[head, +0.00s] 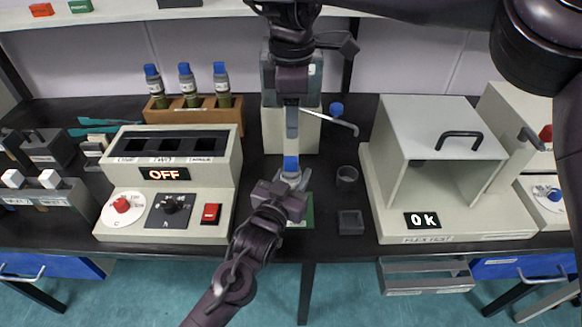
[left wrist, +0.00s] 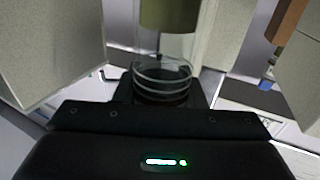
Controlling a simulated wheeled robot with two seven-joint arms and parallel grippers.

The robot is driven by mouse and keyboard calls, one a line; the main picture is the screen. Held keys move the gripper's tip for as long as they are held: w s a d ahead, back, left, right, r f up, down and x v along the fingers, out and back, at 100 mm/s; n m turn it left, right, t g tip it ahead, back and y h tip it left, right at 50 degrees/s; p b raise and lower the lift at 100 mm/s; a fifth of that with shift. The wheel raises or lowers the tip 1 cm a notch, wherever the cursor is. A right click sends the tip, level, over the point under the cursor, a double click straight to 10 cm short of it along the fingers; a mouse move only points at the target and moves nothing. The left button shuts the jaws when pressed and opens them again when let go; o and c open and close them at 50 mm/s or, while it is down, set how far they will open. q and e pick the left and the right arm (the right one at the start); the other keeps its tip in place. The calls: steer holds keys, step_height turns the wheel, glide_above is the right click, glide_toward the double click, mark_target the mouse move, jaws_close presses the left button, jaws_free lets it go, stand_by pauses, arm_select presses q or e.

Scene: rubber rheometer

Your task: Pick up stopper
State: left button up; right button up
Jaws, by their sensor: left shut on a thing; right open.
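The blue stopper (head: 291,163) sits at the top of a small glass vial (head: 291,178) near the middle of the bench. My left gripper (head: 288,186) comes up from below and is shut on this vial. The left wrist view shows the vial's clear ringed glass (left wrist: 162,82) with olive-green material in it; the stopper cannot be made out there. My right gripper (head: 291,145) reaches down from above, open, its fingers just over or beside the stopper. I cannot tell whether they touch it.
A brown rack (head: 205,115) holds capped vials at the back. A beige control box (head: 165,185) reading OFF stands left, a flex-test box (head: 440,150) right. A small dark cup (head: 347,175) and a square dark dish (head: 350,222) lie just right of the grippers.

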glide_above(291, 158)
step_height(291, 158, down, 4)
steer(key=shift+d+f, duration=0.1)
steer(key=shift+d, duration=0.05)
steer(key=shift+f, duration=2.7)
steer(key=shift+c, duration=0.2)
jaws_close()
